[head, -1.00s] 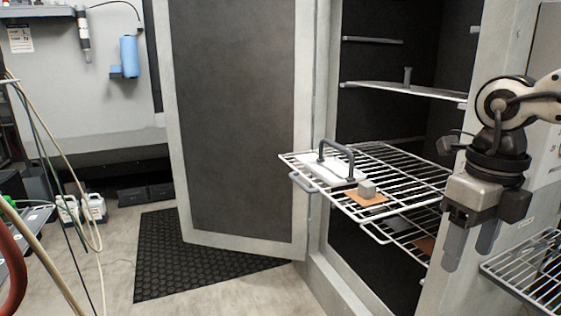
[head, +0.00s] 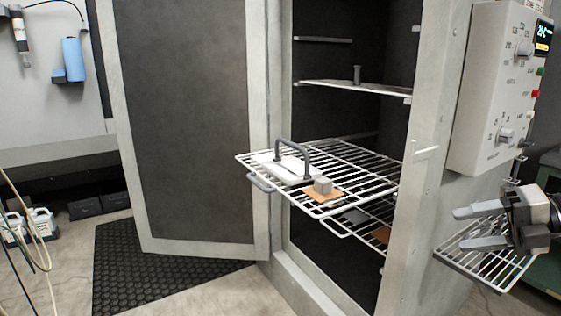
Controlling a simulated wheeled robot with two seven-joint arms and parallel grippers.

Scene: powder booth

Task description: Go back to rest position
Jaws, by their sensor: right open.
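My right gripper (head: 468,228) is at the right edge of the head view, in front of a small wire side rack (head: 448,255). Its two grey fingers point left and stand apart, with nothing between them. It is clear of the oven cabinet and its shelves. My left gripper is out of view.
The cabinet door (head: 185,110) stands open at left. A control box (head: 497,95) is above my right gripper.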

